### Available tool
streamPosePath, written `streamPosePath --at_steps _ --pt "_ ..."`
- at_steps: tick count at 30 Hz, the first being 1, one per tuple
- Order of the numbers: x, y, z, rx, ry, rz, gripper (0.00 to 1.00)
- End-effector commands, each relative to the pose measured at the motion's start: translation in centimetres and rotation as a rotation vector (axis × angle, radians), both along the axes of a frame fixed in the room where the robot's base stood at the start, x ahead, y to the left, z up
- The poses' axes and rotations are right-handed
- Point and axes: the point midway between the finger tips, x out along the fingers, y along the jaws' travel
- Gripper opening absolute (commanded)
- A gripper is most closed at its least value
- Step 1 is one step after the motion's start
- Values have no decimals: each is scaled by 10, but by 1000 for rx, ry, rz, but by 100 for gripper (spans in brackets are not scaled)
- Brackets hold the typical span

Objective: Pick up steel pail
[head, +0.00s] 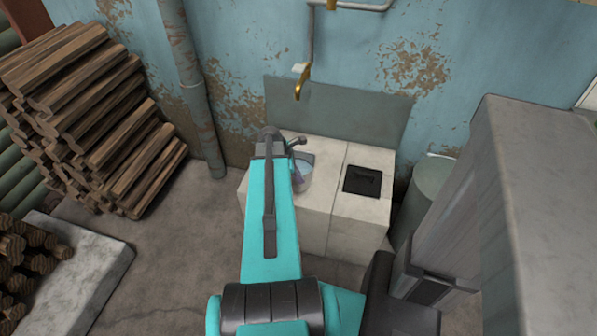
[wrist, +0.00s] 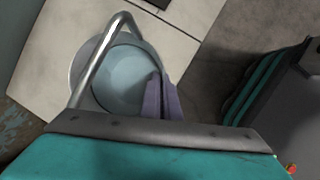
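The steel pail (head: 304,174) stands on a pale block counter (head: 316,215) below a brass tap. In the wrist view the pail (wrist: 118,82) is seen from above, with a light blue-grey inside and its bail handle raised in an arch. My gripper (head: 272,143) is at the far end of my teal arm, close to the pail's left side.
A brass tap (head: 302,80) hangs from a wall pipe above the counter. A black square plate (head: 362,181) lies on the counter's right part. A vertical pipe (head: 190,85) and stacked logs (head: 90,110) stand left. A grey cylinder (head: 432,178) stands right. Floor is open at left.

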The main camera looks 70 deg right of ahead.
Motion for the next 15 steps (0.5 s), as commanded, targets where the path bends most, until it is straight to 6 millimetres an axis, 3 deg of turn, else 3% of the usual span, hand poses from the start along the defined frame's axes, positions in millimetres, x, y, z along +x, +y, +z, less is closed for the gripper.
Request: streamPosePath --at_steps 15 --pt "-22 48 6 -2 1 0 0"
